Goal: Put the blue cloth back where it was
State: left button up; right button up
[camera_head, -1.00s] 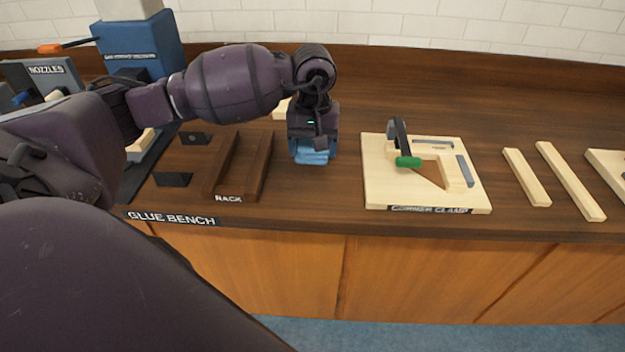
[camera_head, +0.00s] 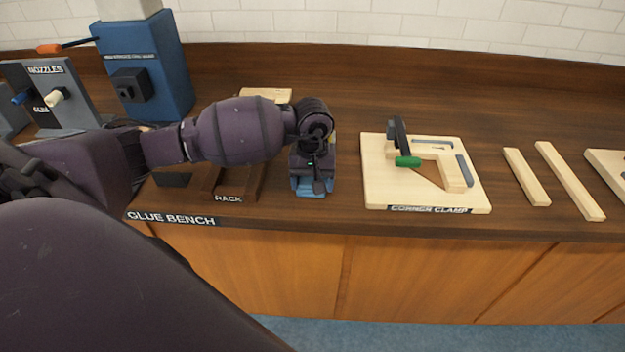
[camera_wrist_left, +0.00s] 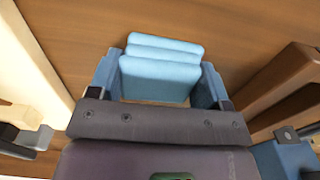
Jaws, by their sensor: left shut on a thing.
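The blue cloth (camera_head: 312,182) is a light blue folded pad, mostly hidden under my left gripper in the head view. In the left wrist view the cloth (camera_wrist_left: 160,72) sits between the two blue fingers. My left gripper (camera_head: 312,190) points down and is shut on it, low over the bench between the rack and the corner clamp. I cannot tell whether the cloth touches the bench top. My right gripper is not in view.
The dark wooden rack (camera_head: 250,183) stands just left of the gripper, partly behind my arm. The corner clamp board (camera_head: 380,190) lies to the right, with pale wood strips (camera_head: 526,177) beyond. A blue machine (camera_head: 150,72) and nozzle stand (camera_head: 75,98) are at the back left.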

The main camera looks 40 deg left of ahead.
aim_at(313, 179)
pick_arm(q)
jog(key=shift+f, duration=0.2)
jog(key=o, duration=0.9)
jog(key=shift+r, duration=0.1)
notch_tip(313, 179, up, 12)
jog(key=shift+r, duration=0.15)
